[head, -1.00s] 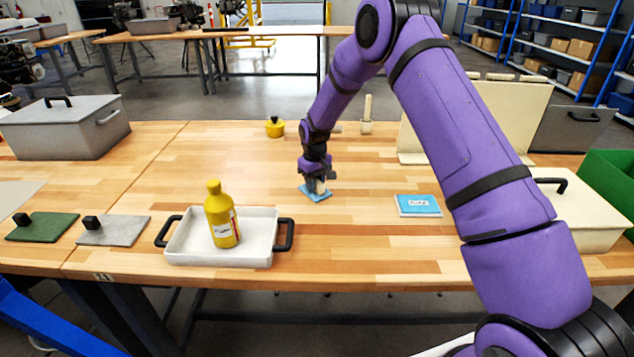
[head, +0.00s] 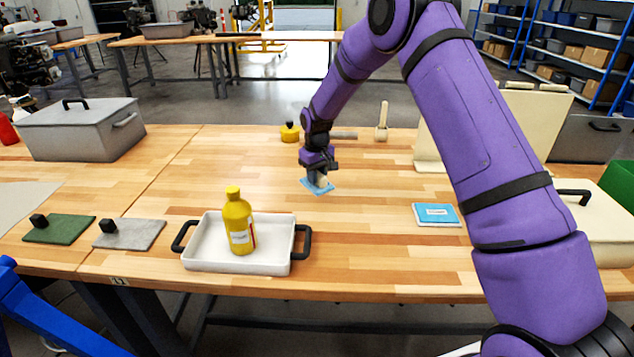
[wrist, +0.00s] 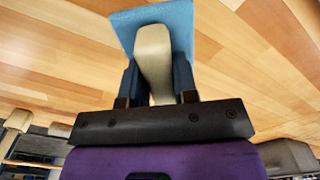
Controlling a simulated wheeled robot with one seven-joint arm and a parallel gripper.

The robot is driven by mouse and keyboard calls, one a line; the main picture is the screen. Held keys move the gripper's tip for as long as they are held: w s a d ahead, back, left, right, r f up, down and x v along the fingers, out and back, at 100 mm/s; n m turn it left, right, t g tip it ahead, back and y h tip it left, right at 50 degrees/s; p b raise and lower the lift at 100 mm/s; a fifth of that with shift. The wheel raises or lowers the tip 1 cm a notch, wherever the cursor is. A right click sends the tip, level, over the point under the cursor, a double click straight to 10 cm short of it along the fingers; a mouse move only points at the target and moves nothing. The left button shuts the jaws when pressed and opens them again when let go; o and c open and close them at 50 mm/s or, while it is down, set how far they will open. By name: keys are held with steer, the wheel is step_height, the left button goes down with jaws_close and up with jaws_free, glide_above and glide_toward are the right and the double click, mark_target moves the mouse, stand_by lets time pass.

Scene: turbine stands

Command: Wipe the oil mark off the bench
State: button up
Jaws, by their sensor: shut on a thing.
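My gripper (head: 317,170) is shut on the cream handle (wrist: 153,60) of a wiper with a flat blue pad (wrist: 122,22). In the head view the blue pad (head: 318,187) is at the middle of the wooden bench (head: 370,195), tilted a little. I cannot tell whether it touches the bench top. In the wrist view the handle stands between both fingers and the pad lies beyond it. No oil mark shows on the visible bench top; the pad and gripper may hide it.
A white tray (head: 200,258) holding a yellow bottle (head: 238,222) stands at the front. A blue booklet (head: 437,214) lies to the right. A yellow pot (head: 290,132) and a cream upright piece (head: 382,122) stand behind. A grey lidded box (head: 75,135) is at the left.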

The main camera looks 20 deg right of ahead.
steer(key=shift+r, duration=1.5)
